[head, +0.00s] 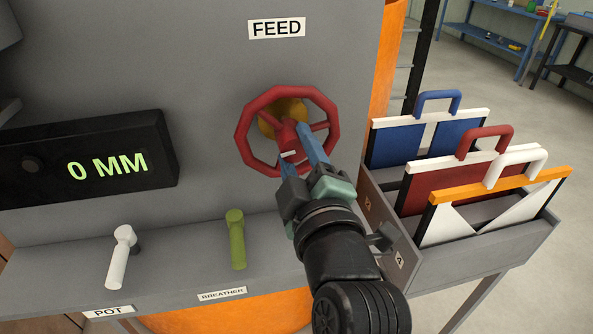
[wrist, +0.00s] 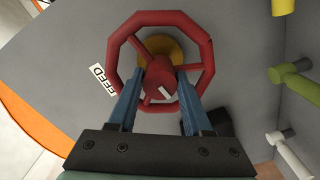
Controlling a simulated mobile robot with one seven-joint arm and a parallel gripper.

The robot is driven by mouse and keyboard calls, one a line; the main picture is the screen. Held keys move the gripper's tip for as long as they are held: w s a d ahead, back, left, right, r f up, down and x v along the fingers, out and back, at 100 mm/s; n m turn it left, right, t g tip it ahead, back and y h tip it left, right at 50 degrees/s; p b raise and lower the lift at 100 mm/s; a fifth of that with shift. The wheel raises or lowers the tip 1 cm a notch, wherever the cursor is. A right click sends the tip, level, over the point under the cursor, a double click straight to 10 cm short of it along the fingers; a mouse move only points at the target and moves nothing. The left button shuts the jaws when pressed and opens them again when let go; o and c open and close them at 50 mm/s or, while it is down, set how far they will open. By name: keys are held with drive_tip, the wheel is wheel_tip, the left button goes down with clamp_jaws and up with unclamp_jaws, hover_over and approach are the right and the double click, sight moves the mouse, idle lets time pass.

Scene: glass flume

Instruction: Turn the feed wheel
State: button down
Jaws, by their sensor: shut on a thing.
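The red feed wheel (head: 246,148) is mounted on the grey panel under the FEED label (head: 276,28). It has an octagonal rim, spokes, a red hub and a yellow-orange fitting behind it. My gripper (head: 303,146) reaches to the wheel's middle, with its blue fingers on either side of the hub. In the wrist view the wheel (wrist: 208,65) fills the upper middle. The fingers (wrist: 160,85) are shut on the red hub, which carries a small white mark. The gripper hides part of the lower right rim in the head view.
A black display (head: 85,162) reads 0 MM. A white POT handle (head: 119,256) and a green BREATHER handle (head: 236,238) stand on the ledge below. A grey rack (head: 470,267) at right holds blue, red and white-orange handled panels, close to my arm.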

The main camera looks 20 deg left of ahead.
drive_tip(key=shift+f+n+b, duration=0.1)
drive_tip(key=shift+n+b, duration=0.45)
drive_tip(key=shift+n, duration=0.05)
drive_tip(key=shift+c, duration=1.7)
unclamp_jaws()
drive_tip(key=p+v, duration=0.6)
drive_tip(key=v, duration=0.7)
